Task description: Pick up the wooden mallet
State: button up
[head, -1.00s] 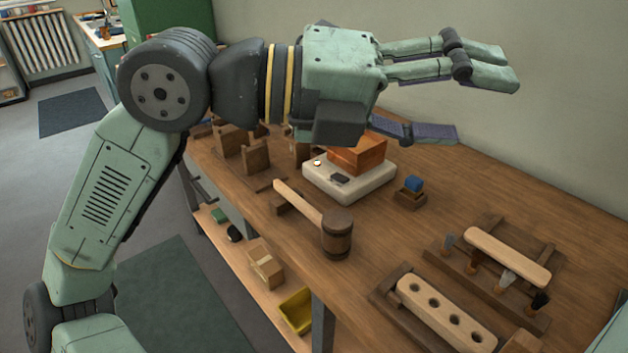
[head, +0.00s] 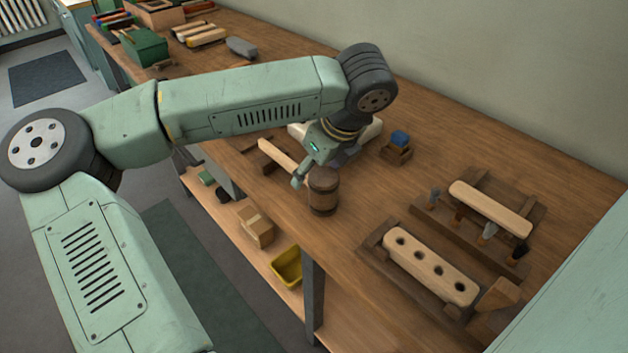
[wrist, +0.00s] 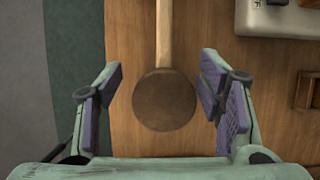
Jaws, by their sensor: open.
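The wooden mallet has a dark barrel-shaped head (head: 323,192) and a pale handle (head: 277,157), and it lies near the front edge of the workbench. My gripper (head: 312,178) is low beside the head, with part of it hidden behind the head in the head view. In the wrist view the mallet's round head (wrist: 165,99) is between my open fingers (wrist: 157,100), with a gap on each side. The handle runs away from the head toward the top of that view.
A white scale (head: 368,132) stands behind my gripper, partly hidden by my arm. A blue block (head: 399,138) sits on a small wooden holder. A drilled pale block (head: 430,266) and a rack of brushes (head: 490,232) lie to the right. The bench's front edge is close.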

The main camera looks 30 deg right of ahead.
aim_at(294, 168)
jog(key=shift+p+x, duration=1.25)
jog(key=shift+x, duration=1.6)
jog(key=shift+d, duration=0.2)
grip_shut()
